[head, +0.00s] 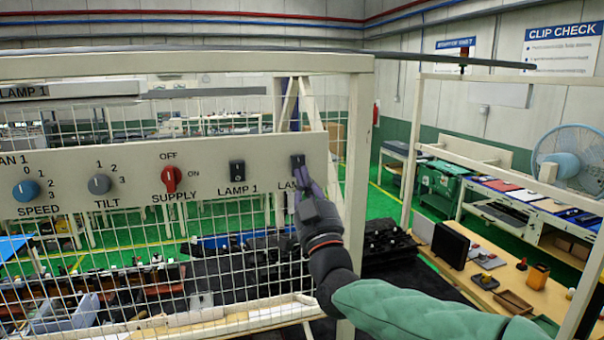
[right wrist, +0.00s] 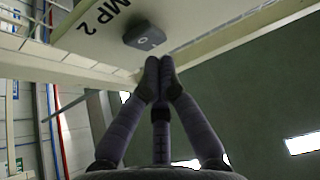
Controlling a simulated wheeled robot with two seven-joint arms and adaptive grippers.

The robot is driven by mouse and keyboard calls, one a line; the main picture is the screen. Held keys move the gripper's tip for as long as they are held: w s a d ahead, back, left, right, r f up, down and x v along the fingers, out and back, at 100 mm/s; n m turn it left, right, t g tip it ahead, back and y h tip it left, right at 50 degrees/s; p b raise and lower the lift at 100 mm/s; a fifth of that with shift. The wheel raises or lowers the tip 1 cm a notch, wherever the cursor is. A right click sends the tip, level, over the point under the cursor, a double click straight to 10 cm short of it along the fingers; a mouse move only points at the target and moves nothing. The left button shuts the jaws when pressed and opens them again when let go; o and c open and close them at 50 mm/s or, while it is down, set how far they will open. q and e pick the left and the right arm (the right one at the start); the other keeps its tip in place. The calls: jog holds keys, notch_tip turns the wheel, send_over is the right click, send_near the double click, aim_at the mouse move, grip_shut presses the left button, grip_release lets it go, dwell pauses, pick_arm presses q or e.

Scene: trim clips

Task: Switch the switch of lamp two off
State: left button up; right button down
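The lamp two switch (head: 297,161) is a small dark rocker at the right end of the pale panel (head: 135,165). Its label is mostly covered by my right gripper (head: 301,183), which is just below the switch in the head view. In the right wrist view the switch (right wrist: 144,36) sits next to the lettering "MP 2". The fingertips of the right gripper (right wrist: 159,64) are together with nothing between them. They are close to the switch; I cannot tell whether they touch it. My left gripper is not in view.
Left of it on the panel are the lamp 1 switch (head: 237,172), the red supply knob (head: 171,179), the tilt knob (head: 99,184) and the speed knob (head: 26,190). A wire mesh (head: 225,225) lies below. A frame post (head: 357,180) stands close to the right.

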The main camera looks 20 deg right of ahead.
jog(key=shift+w+f, duration=0.15)
jog(key=shift+w, duration=0.45)
jog(key=b, duration=0.2)
jog(key=w+t+b, duration=0.1)
jog(key=b, duration=0.1)
jog(key=shift+f+b, duration=0.25)
jog(key=shift+b, duration=0.1)
jog(key=shift+s, duration=0.1)
